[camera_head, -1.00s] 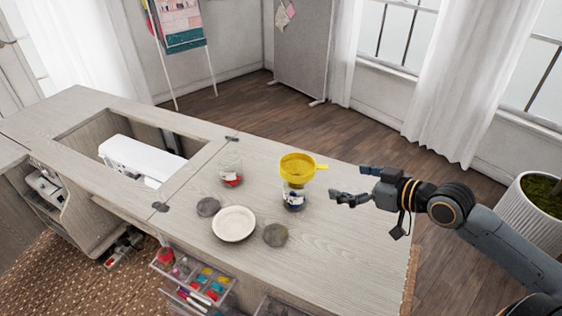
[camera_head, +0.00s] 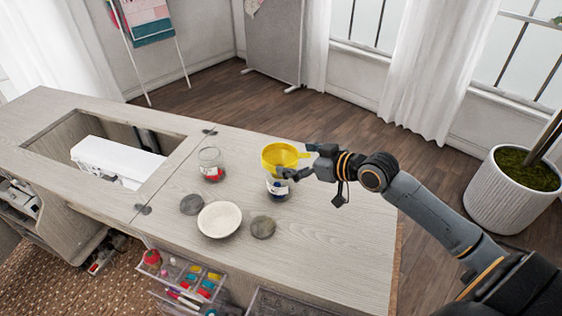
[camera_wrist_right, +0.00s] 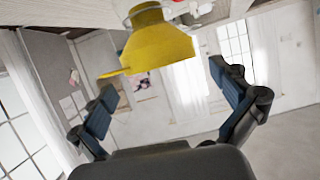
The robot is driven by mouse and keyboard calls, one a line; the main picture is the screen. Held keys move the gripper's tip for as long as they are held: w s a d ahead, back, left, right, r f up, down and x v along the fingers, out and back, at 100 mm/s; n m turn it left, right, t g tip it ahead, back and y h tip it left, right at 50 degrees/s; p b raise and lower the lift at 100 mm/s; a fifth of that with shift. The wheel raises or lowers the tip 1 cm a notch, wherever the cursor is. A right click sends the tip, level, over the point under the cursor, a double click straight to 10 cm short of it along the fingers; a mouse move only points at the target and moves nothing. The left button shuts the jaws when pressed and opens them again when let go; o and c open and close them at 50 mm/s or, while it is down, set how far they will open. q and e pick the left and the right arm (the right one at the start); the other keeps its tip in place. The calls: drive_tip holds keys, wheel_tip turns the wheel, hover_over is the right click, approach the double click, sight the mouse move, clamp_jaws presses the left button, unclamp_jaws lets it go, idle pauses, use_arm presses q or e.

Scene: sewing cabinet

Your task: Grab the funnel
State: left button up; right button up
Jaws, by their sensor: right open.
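The yellow funnel (camera_head: 279,155) sits on top of a glass jar (camera_head: 277,189) on the cabinet top, its handle pointing right. My right gripper (camera_head: 295,161) is open, right at the funnel's right side in the head view. The jar's lower part holds dark and blue contents and is partly covered by the gripper. My left gripper is not in view.
A second glass jar (camera_head: 210,164) with red contents stands to the left. A white bowl (camera_head: 219,220) and two grey round lids (camera_head: 192,204) (camera_head: 263,228) lie in front. A white sewing machine (camera_head: 117,161) sits in the cabinet recess (camera_head: 60,128). The right of the top is clear.

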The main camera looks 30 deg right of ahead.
sight(268, 155)
drive_tip(key=shift+p+x, duration=0.45)
drive_tip(key=shift+x, duration=2.35)
drive_tip(key=shift+s+f, duration=0.1)
drive_tip(key=shift+f, duration=0.05)
drive_tip(key=shift+d, duration=0.1)
drive_tip(key=shift+c, duration=0.4)
drive_tip(key=c, duration=0.6)
